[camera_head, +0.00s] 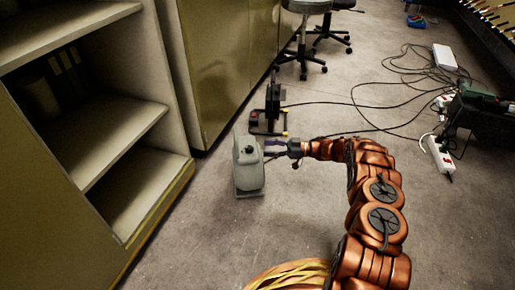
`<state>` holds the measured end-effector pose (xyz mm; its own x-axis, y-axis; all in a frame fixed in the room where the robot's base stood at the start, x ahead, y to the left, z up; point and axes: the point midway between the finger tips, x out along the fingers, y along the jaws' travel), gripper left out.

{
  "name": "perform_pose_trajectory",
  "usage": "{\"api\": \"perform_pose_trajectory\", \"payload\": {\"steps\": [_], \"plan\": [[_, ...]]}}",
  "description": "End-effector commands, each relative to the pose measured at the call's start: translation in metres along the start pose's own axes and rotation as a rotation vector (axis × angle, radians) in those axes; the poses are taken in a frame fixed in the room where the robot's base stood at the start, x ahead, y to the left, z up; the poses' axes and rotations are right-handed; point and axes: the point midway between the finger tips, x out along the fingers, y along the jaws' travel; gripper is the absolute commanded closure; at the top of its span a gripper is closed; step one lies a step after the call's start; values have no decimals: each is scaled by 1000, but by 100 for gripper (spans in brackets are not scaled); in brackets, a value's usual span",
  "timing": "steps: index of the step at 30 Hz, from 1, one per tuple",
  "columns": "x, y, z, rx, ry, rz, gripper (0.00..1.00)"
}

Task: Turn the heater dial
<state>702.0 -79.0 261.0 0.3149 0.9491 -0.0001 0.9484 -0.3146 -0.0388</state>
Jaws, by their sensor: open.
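A small grey heater (250,174) stands upright on the concrete floor, just left of the picture's middle. A small dark round dial (249,149) shows near its top. My arm reaches in from the lower right, and my gripper (270,150) is at the heater's right side, level with its upper part. The gripper is open, with its fingers pointing left toward the heater. The fingertips are small here, and I cannot tell whether they touch the heater.
An open shelf unit (120,140) and a green cabinet (222,60) stand at the left. A black stand (272,105) is just behind the heater. Wheeled stools (305,45) are at the back. Cables and a power strip (440,155) lie at right. Floor in front is clear.

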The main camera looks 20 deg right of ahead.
Motion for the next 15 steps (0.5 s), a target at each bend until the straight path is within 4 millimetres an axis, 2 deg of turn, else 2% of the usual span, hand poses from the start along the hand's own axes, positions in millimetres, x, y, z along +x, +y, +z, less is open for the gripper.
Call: {"api": "perform_pose_trajectory", "payload": {"steps": [1,6,15], "plan": [[-9,1,0,-2,-1,4,45],[-28,0,0,1,1,1,45],[-38,-1,1,3,1,-1,45]]}}
